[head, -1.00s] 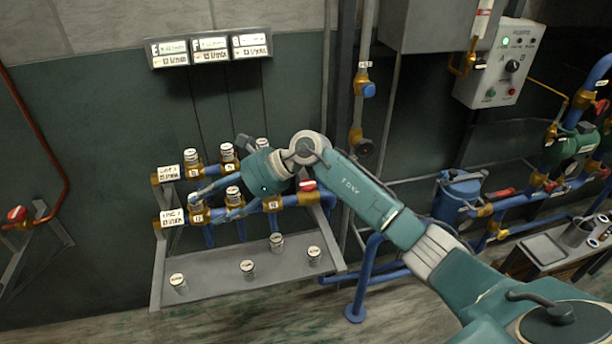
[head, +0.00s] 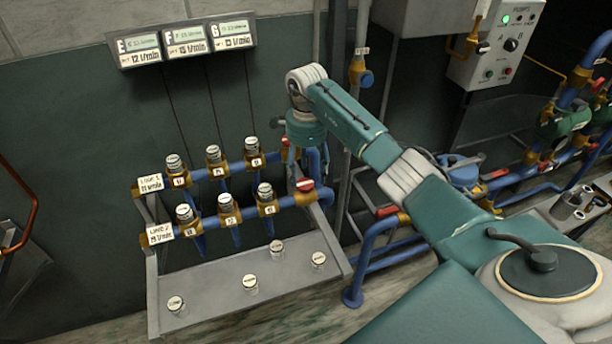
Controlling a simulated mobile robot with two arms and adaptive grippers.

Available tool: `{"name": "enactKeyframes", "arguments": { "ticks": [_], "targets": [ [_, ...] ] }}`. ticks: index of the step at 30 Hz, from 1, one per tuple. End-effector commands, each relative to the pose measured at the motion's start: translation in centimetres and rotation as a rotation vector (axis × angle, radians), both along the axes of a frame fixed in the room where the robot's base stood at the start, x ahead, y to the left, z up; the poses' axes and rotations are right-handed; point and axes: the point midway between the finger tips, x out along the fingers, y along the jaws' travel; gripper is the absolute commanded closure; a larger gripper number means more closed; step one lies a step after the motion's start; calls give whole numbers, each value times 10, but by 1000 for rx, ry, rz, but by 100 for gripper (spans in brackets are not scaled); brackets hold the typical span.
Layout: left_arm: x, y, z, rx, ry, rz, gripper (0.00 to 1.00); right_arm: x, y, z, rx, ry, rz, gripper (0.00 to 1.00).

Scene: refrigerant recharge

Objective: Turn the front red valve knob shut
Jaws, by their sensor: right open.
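The front red valve knob (head: 305,184) sits at the right end of the lower, front blue pipe row (head: 240,218), on a brass body. My right gripper (head: 300,165) points down just above and behind the knob in the picture. It is open, with its fingers partly lost against the blue pipes. I cannot tell whether a finger touches the knob. The right end of the upper, rear pipe row (head: 230,168) is hidden behind my gripper. My left gripper is not in view.
Several capped valves stand on both pipe rows. A grey shelf (head: 215,293) below holds several loose caps. Three flow displays (head: 185,43) hang on the wall. A control box (head: 497,45) and more blue piping stand to the right.

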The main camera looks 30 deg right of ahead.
Motion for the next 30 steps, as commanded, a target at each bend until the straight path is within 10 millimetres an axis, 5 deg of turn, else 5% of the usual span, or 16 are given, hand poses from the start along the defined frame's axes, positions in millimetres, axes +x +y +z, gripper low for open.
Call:
{"name": "enactKeyframes", "arguments": {
  "ticks": [7, 17, 24, 30],
  "targets": [
    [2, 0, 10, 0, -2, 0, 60, 0, 0, -29, 1, 0, 0, 41],
    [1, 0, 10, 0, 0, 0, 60, 0, 0, -35, 0, -1, 0, 41],
    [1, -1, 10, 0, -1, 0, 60, 0, 0, -35, -1, -2, 0, 83],
    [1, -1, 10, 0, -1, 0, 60, 0, -2, -35, -3, -1, -6, 86]
  ]
}}
